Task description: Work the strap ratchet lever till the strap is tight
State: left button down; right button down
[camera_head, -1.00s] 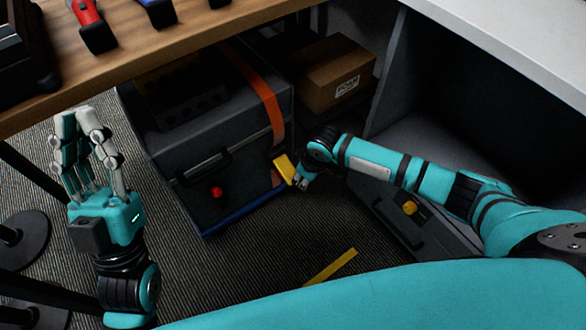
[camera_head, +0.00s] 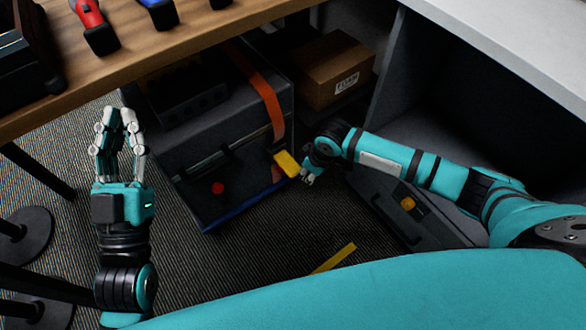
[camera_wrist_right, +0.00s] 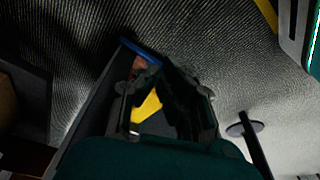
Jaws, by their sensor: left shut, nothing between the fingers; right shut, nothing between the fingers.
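The orange strap (camera_head: 262,90) runs over the top of a dark case (camera_head: 215,150) and down its front. The yellow ratchet lever (camera_head: 286,162) sticks out from the strap at the case's front right, tilted down to the right. My right gripper (camera_head: 309,178) is shut and empty, right at the lever's outer end; whether it touches is unclear.
A wooden tabletop (camera_head: 130,55) with tools overhangs the upper left. A second dark case (camera_head: 425,215) with a yellow knob lies under my right arm. Yellow tape (camera_head: 335,258) marks the carpet, which is clear in front.

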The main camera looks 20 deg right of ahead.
jog(key=v, duration=0.9)
jog(key=shift+r, duration=0.25)
dwell(0.4)
